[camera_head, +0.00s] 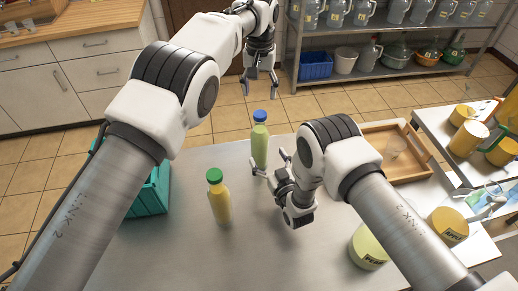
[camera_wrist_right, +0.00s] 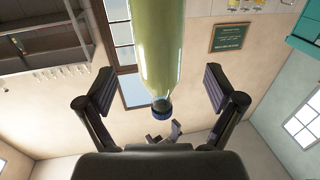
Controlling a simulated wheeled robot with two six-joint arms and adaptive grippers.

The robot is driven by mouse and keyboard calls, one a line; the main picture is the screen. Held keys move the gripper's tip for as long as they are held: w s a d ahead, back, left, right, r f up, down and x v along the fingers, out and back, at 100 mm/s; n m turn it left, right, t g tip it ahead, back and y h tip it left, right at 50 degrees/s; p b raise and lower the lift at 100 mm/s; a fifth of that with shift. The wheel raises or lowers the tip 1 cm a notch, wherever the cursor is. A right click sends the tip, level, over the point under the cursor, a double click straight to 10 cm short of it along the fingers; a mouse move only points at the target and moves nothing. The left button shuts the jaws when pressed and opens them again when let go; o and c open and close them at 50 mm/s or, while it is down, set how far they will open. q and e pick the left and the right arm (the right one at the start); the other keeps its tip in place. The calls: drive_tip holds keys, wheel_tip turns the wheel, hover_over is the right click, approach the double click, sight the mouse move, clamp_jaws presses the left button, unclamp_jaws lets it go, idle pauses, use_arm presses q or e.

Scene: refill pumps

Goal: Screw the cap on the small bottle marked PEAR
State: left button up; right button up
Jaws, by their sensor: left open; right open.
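A slim pale green bottle (camera_head: 260,148) stands upright on the grey table with a blue cap (camera_head: 260,116) on its top. I cannot read a label on it, nor tell how tight the cap is. My right gripper (camera_head: 270,164) is open low beside this bottle. In the right wrist view the green bottle (camera_wrist_right: 162,45) and its blue cap (camera_wrist_right: 161,107) show between the open fingers of this gripper (camera_wrist_right: 160,88), with gaps on both sides. My left gripper (camera_head: 262,90) is open and empty, above and beyond the blue cap, pointing down.
A yellow bottle (camera_head: 220,206) with a green cap (camera_head: 214,175) stands left of the green one. A teal crate (camera_head: 150,196) is at the left, a wooden tray (camera_head: 412,172) at the right. Large labelled containers (camera_head: 368,248) (camera_head: 447,228) stand at the front right.

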sight(264, 149)
use_arm(q)
drive_tip(key=shift+s+d+r, duration=0.1)
use_arm(e)
drive_tip(key=x, duration=0.6)
use_arm(q)
drive_tip(key=shift+w, duration=0.2)
use_arm(e)
drive_tip(key=shift+w, duration=0.35)
use_arm(q)
drive_tip(key=shift+s, duration=0.1)
use_arm(e)
drive_tip(key=shift+s, duration=0.1)
clamp_jaws()
use_arm(q)
drive_tip(key=n, duration=0.6)
drive_tip(key=shift+n, duration=0.3)
drive_tip(key=n, duration=1.7)
drive_tip(key=shift+r, duration=0.1)
drive_tip(key=n, duration=0.3)
